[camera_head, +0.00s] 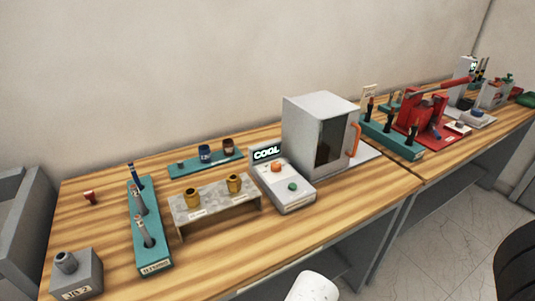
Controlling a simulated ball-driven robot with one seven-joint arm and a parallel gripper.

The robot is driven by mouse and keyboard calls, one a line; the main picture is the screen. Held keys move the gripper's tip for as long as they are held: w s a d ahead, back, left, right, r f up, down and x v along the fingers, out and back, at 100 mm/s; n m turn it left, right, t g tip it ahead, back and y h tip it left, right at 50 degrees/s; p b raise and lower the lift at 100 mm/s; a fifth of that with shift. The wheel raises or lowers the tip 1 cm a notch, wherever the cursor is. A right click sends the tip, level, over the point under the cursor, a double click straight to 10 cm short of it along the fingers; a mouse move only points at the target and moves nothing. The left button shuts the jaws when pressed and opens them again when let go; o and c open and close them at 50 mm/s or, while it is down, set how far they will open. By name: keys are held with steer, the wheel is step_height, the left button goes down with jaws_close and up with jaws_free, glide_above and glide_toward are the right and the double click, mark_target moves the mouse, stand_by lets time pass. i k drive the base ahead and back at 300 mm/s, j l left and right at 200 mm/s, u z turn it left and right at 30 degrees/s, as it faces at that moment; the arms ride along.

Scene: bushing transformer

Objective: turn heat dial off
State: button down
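A grey control box (285,195) stands on the wooden bench near the middle of the head view. It has an orange knob (276,167) and a green knob (292,187) on its sloping top. A small sign above them lights up with the word "COOL" (266,153). No label naming the heat dial is readable, so I cannot tell which knob it is, nor how either is turned. My gripper does not show. A white rounded part at the bottom edge may be mine.
A grey oven-like cabinet (318,127) with an orange handle stands right behind the box. A stand with two brass bushings (215,204) is on its left, beside a teal tool rack (153,240). A red press (428,118) is farther right. The bench front is clear.

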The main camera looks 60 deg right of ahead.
mark_target(276, 166)
steer(key=z, duration=1.35)
steer(key=k+j, duration=0.1)
steer(key=j, duration=0.25)
steer(key=k+j+z, duration=0.15)
steer(key=j, duration=0.25)
